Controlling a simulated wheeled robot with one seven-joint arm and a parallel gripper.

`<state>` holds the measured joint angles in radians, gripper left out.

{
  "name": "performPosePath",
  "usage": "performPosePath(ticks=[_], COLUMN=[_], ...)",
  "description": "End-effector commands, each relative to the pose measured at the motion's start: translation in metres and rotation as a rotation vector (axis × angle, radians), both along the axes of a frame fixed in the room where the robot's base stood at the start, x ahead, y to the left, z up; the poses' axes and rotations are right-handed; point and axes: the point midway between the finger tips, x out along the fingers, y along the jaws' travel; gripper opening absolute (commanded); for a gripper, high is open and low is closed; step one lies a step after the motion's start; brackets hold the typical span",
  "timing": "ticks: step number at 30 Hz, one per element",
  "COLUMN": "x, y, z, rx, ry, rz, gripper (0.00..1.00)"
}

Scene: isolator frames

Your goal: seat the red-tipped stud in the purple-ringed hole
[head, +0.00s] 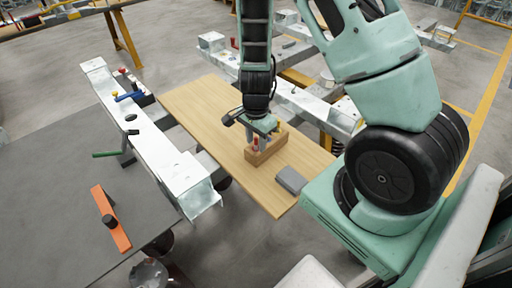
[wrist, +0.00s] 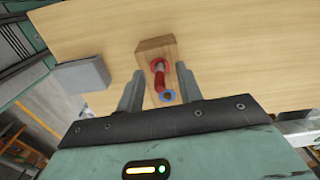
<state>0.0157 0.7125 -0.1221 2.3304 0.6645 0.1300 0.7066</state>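A wooden block (head: 268,152) lies on the light wood board (head: 200,105); the block also shows in the wrist view (wrist: 155,48). A red-tipped stud (wrist: 159,76) stands in or over the block, with a red ring around its far end. A blue ring (wrist: 167,96) marks another spot on the block, nearer my gripper. I cannot make out a purple ring in either view. My gripper (wrist: 160,70) is open above the block, one finger on each side of the stud, with gaps between. In the head view my gripper (head: 264,130) partly hides the block.
A grey box (head: 291,180) lies on the board beside the block. A white metal beam (head: 150,140) runs to the left, with coloured knobs and a blue-handled item (head: 128,97) on it. A dark table (head: 60,180) holds an orange bar (head: 110,220). The board's far-left part is clear.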

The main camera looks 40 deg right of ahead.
Motion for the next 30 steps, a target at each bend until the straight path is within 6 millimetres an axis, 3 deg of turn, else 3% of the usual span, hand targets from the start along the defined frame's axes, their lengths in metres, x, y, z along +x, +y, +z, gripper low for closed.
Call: performPosePath(ticks=[9, 13, 23, 26, 30], x=[0.0, 0.0, 0.0, 0.001, 0.001], y=[0.0, 0.0, 0.0, 0.0, 0.001], z=[-0.006, -0.006, -0.005, 0.003, 0.028], rx=[0.0, 0.0, 0.0, -0.002, -0.002], ry=[-0.001, -0.001, -0.001, -0.003, -0.005], rz=[-0.001, 0.0, 0.0, 0.002, 0.002], gripper=[0.36, 0.0, 0.0, 0.0, 0.0])
